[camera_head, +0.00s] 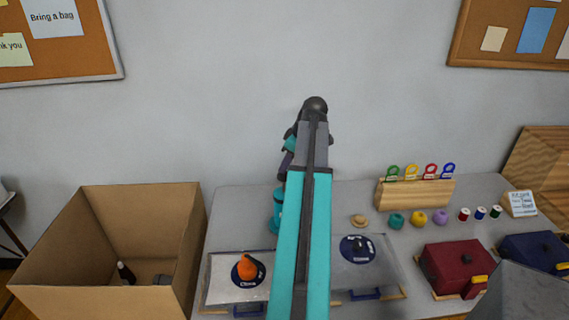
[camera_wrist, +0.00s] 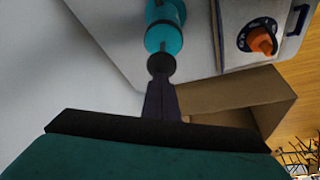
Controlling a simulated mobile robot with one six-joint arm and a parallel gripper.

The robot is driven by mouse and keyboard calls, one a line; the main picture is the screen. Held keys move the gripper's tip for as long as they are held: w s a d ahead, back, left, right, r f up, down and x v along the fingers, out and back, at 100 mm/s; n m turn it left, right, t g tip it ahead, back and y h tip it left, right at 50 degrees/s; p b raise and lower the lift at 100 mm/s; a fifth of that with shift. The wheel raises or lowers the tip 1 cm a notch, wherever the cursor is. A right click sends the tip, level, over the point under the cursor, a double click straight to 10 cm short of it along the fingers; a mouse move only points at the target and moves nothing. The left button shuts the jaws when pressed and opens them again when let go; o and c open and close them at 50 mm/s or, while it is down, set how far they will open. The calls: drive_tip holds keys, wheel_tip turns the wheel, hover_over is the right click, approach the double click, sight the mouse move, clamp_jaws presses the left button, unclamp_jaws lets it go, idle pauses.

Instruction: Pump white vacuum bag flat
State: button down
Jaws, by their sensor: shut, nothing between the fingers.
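A white vacuum bag (camera_head: 223,286) lies flat-looking on the table left of my arm, with an orange piece (camera_head: 247,268) on its dark blue round valve. It also shows at the upper right of the wrist view (camera_wrist: 233,52). A teal pump (camera_head: 277,212) with a dark round top stands behind the bag, partly hidden by my arm; the wrist view shows its teal body (camera_wrist: 166,32). My gripper (camera_wrist: 161,80) is shut and empty, its fingertips at the pump's dark top; I cannot tell whether they touch. A second, greyer bag (camera_head: 372,270) lies right of my arm.
An open cardboard box (camera_head: 105,245) stands at the left with a dark bottle inside. A wooden stand (camera_head: 415,193) with coloured tags, several spools, a dark red case (camera_head: 460,262) and a dark blue case (camera_head: 535,250) fill the right. The wall is close behind.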

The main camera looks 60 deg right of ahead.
drive_tip(key=shift+f+b, duration=0.95)
drive_tip(key=shift+f, duration=1.35)
drive_tip(key=shift+r+p, duration=2.95)
drive_tip(key=shift+r, duration=2.3)
wheel_tip(320, 180, up, 6)
drive_tip(key=p, duration=0.3)
hover_over(286, 174)
drive_tip(key=shift+w, duration=0.25)
